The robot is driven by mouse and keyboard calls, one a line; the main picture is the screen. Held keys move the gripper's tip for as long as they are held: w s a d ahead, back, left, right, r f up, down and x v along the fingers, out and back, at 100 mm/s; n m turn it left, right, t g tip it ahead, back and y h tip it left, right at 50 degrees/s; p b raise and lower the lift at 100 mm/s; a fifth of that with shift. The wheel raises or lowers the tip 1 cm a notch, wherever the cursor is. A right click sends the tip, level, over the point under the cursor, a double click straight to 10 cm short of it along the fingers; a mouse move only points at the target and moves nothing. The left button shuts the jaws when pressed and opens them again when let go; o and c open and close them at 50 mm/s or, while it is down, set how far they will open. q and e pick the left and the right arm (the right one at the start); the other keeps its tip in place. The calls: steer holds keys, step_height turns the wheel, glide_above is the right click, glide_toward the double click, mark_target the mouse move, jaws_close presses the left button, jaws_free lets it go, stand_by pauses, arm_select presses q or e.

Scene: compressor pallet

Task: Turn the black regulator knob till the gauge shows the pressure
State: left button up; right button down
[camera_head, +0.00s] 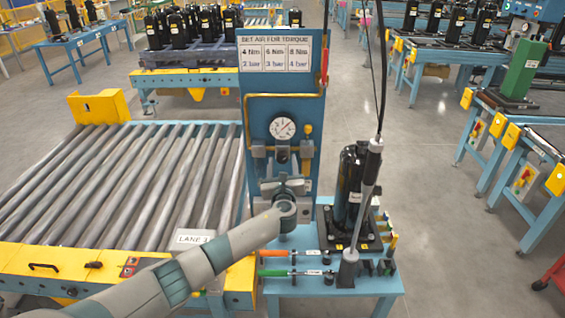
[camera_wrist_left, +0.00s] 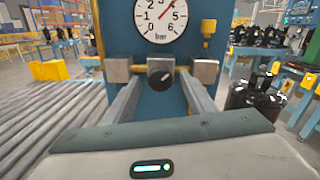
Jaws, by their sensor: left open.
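The black regulator knob (camera_wrist_left: 160,77) sits below the round white gauge (camera_wrist_left: 160,17) on a blue panel; a pale mark on it points up and right. In the wrist view the gauge's red needle points up and right, close to the 4. In the head view the gauge (camera_head: 283,128) is above the knob (camera_head: 282,156). My left gripper (camera_wrist_left: 162,71) is open, with one finger on each side of the knob and clear gaps between. In the head view my left gripper (camera_head: 285,186) is just below and in front of the knob. My right gripper is not visible.
A sign (camera_head: 275,52) above the gauge pairs torque values with 2, 3 and 4 bar. A yellow pipe (camera_head: 247,112) runs along the panel. A black compressor (camera_head: 350,190) and a hanging tool (camera_head: 367,185) stand close on the right. A roller conveyor (camera_head: 120,185) lies left.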

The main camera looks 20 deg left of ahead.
arm_select(q)
steer(key=shift+w, duration=0.15)
steer(key=c, duration=1.1)
steer(key=shift+o, duration=0.2)
steer(key=shift+f+n+b, duration=0.2)
steer(key=shift+n+b, duration=0.55)
steer(key=shift+n, duration=0.05)
steer(key=n+b, duration=0.2)
steer(key=n, duration=0.1)
steer(key=shift+a, duration=0.1)
steer(key=shift+r+n+b, duration=0.15)
steer(key=shift+n+b, duration=1.3)
steer(key=shift+n, duration=0.65)
